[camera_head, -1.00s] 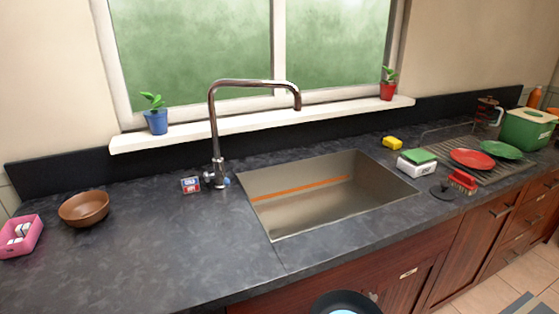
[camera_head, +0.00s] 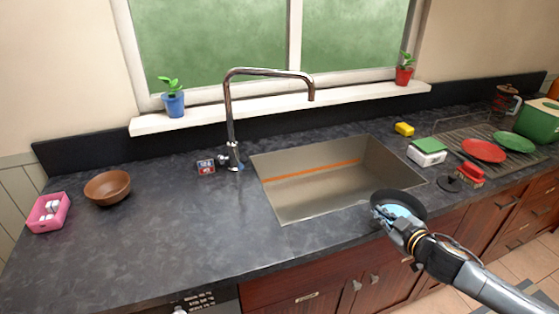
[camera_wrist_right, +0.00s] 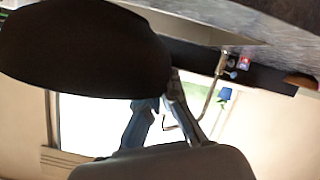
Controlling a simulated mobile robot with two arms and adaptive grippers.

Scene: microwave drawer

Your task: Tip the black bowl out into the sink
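The black bowl (camera_head: 412,203) is held by my right gripper (camera_head: 384,212) at the front right edge of the sink (camera_head: 316,181). Something light blue shows inside the bowl in the head view. In the right wrist view the dark bowl (camera_wrist_right: 85,48) fills the upper left, with the fingers of my right gripper (camera_wrist_right: 160,100) at its rim. The sink is a steel basin with an orange streak on its back wall; no object shows in it. My left gripper is in neither view.
A tall curved faucet (camera_head: 231,120) stands behind the sink's left corner. To the right are a scale with a green top (camera_head: 428,150), a red brush (camera_head: 470,174) and a drying rack with plates (camera_head: 484,151). A brown bowl (camera_head: 107,187) stands far left.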

